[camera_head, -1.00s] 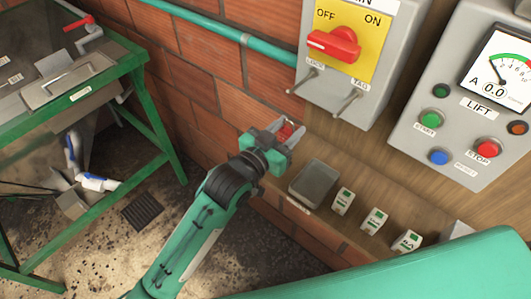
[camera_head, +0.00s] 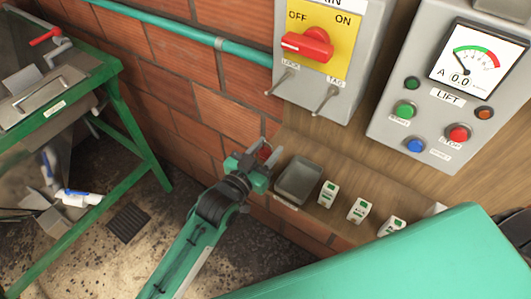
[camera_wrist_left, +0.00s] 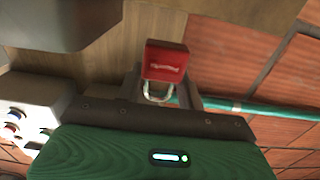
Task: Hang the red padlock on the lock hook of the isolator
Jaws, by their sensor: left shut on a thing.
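The red padlock (camera_wrist_left: 166,62) is held by my left gripper (camera_head: 261,156), its body beyond the fingers and its metal shackle nearest the palm in the left wrist view. In the head view only a bit of red padlock (camera_head: 264,152) shows between the fingers. The isolator (camera_head: 340,78) is a grey wall box with a yellow plate and a red handle towards OFF. Its lock hook (camera_head: 279,83) is the left of two metal pegs underneath, by the LOCK label. My gripper is below this hook in the picture, clearly apart from it. My right gripper is not in view.
The TAG peg (camera_head: 326,98) is right of the lock hook. A grey tray (camera_head: 279,188) and several small labelled boxes (camera_head: 328,194) stand on the ledge below. The lift panel (camera_head: 392,128) is at right. A teal pipe (camera_head: 180,30) runs along the brick wall.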

